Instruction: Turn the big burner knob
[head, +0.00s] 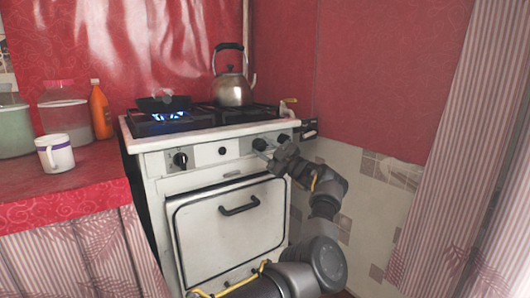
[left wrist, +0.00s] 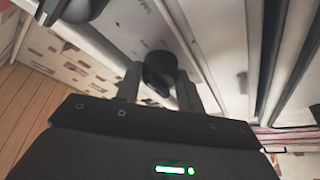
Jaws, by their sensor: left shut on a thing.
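The white stove's front panel (head: 205,158) carries several dark knobs. A black knob (head: 180,159) is at its left, a smaller one (head: 222,151) near its middle, and another (head: 283,138) at its right end. My left gripper (head: 262,148) is at the right part of the panel, hiding the knob there in the head view. In the left wrist view, my left gripper (left wrist: 159,86) has a finger on either side of a round black knob (left wrist: 159,68) and is shut on it. Another dark knob (left wrist: 75,8) shows at the upper left there. My right gripper is not in view.
A blue flame burns under a dark pan (head: 163,103) on the left burner; a kettle (head: 232,90) stands at the back right. The oven door handle (head: 240,206) juts out below the panel.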

